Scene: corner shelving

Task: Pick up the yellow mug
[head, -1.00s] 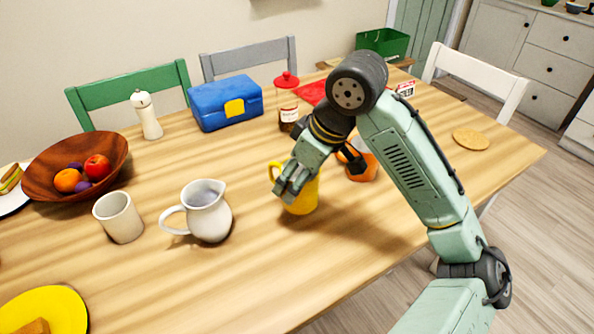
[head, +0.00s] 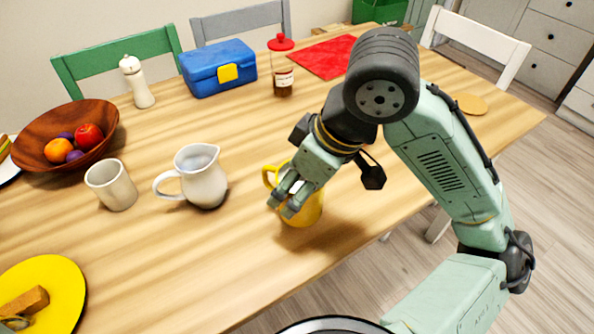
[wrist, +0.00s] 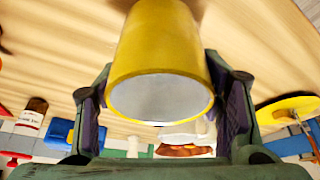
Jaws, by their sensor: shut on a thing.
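The yellow mug (head: 306,209) is at the middle of the table in the head view, its handle to the left. My gripper (head: 288,203) is shut on it, with the fingers at its upper part. In the wrist view the mug (wrist: 160,45) sits between both fingers of my gripper (wrist: 160,100), its pale open mouth facing the camera. A shadow lies on the table at the mug's lower right. I cannot tell for sure how far its base is above the table.
A white pitcher (head: 203,181) and a beige cup (head: 111,186) stand left of the mug. Behind are a blue lunchbox (head: 219,74), a red-lidded jar (head: 283,75) and a red cloth (head: 322,56). A yellow plate (head: 62,283) is at front left. The table in front of the mug is clear.

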